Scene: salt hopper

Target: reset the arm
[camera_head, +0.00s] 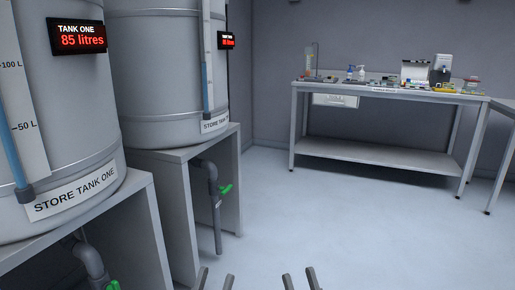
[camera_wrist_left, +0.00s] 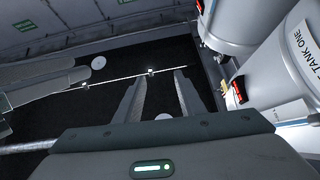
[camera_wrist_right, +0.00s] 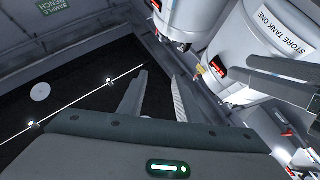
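My left gripper (camera_head: 215,275) shows at the bottom edge of the head view, with two grey fingertips apart. In the left wrist view my left gripper (camera_wrist_left: 158,90) is open, with nothing between its fingers. My right gripper (camera_head: 300,274) is beside it to the right, also with its fingertips apart. In the right wrist view my right gripper (camera_wrist_right: 160,85) is open and empty. The two grippers are side by side at similar height. The arms behind them are out of the head view.
Store tank one (camera_head: 75,150) stands on a grey stand (camera_head: 125,220) at the left, with another tank (camera_head: 155,75) behind it. A green-handled valve pipe (camera_head: 213,195) sticks out below. A cluttered bench (camera_head: 375,92) stands at the far wall. The middle floor (camera_head: 320,220) is clear.

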